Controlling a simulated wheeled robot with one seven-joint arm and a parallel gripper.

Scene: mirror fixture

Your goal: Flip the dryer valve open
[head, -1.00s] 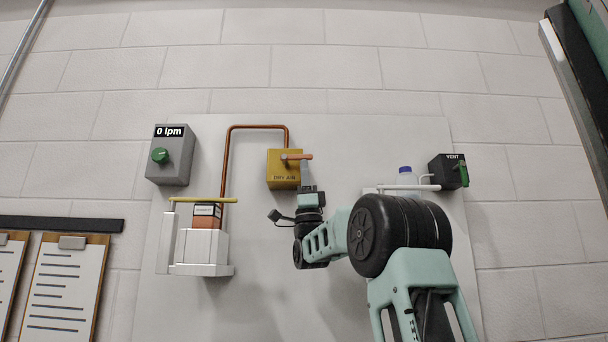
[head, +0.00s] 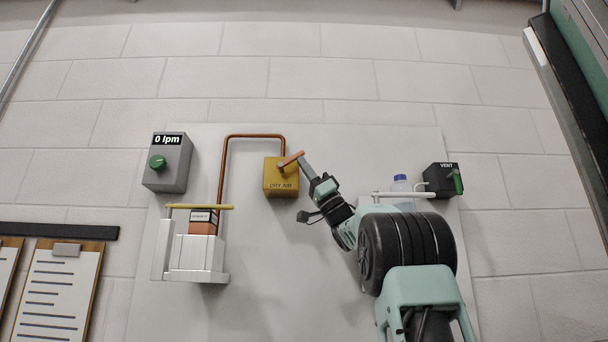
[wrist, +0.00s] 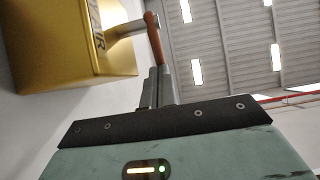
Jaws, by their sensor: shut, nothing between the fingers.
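The dry air valve is a yellow box (head: 280,181) on the wall panel, fed by a copper pipe. Its orange lever (head: 291,160) slants up to the right from its pivot. In the wrist view the yellow box (wrist: 75,55) is at upper left, with a grey stem and the orange lever (wrist: 155,45) beside it. My gripper (head: 303,163) is shut and empty. Its fingertips are at the outer end of the lever, from below and right, and seem to touch it. In the wrist view the fingers (wrist: 157,88) overlap the lever's lower end.
A grey flow box (head: 167,162) with a green knob reads 0 lpm at left. Below it stands a white holder (head: 190,258) with a yellow bar. Clipboards hang at lower left.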

